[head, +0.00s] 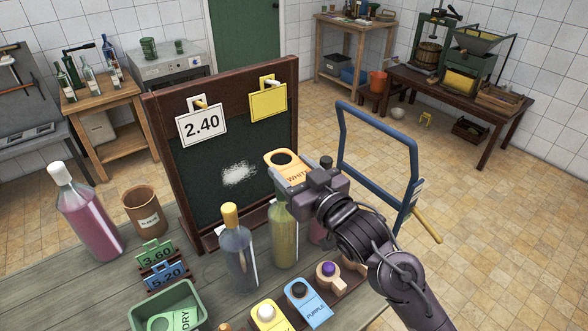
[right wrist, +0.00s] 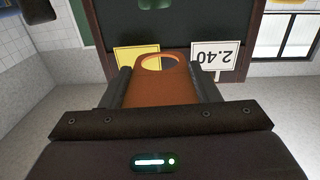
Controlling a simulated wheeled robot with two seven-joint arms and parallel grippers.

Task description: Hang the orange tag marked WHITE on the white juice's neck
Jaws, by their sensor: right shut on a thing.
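The orange tag marked WHITE (head: 291,173) is in my right gripper (head: 291,186), which is shut on its lower end. The tag's ring end points away toward the board, and its hole looks empty. The right wrist view shows the tag (right wrist: 160,90) between both fingers of the gripper (right wrist: 163,80). A bottle of pale yellow-green juice (head: 285,240), seemingly the white juice, stands upright below the tag. Its neck is hidden behind the tag and gripper, so I cannot tell the gap between them. My left gripper is not in view.
A yellow-capped bottle (head: 239,258) stands just left, and a pink bottle (head: 318,233) is partly hidden at right. The chalkboard (head: 220,130) rises behind. A blue frame (head: 375,138) stands right of my gripper. Yellow (head: 270,318) and blue PURPLE (head: 309,304) tags lie in front.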

